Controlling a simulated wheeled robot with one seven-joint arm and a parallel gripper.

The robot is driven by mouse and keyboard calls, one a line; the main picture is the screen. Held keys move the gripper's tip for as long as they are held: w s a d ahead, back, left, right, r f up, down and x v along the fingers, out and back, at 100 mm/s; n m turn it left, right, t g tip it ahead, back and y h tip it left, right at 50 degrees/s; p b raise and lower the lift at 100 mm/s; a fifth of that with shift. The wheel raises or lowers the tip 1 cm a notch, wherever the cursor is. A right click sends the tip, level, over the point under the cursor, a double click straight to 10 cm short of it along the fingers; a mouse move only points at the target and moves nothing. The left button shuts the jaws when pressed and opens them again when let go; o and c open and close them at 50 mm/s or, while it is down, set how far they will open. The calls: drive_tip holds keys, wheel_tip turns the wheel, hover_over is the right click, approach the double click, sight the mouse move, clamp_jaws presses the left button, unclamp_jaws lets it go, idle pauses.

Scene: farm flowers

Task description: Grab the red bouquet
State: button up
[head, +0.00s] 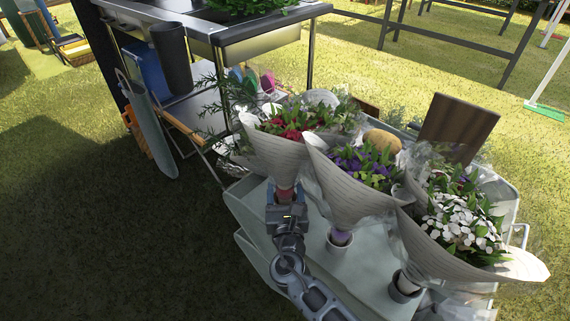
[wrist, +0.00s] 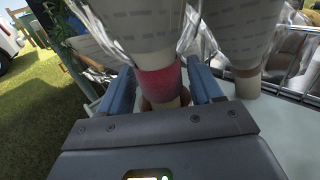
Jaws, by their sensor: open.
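The red bouquet (head: 283,150) stands at the left of three wrapped bouquets, with red flowers in a pale paper cone. Its narrow wrapped stem with a red band shows in the wrist view (wrist: 160,82). My gripper (head: 286,194) is at this stem, low on the cone. In the wrist view its blue fingers (wrist: 162,88) are apart, one on each side of the red band. I cannot tell whether either finger touches it. The bouquet's base is partly hidden behind my gripper.
A purple bouquet (head: 350,190) stands close on the right, and a white bouquet (head: 450,235) farther right, both in small pots on the pale cart (head: 244,205). A dark-topped table (head: 205,18) stands behind. Open grass (head: 90,220) lies to the left.

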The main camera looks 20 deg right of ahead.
drive_tip(key=shift+w+d, duration=0.2)
drive_tip(key=shift+w, duration=0.25)
clamp_jaws()
idle(0.3)
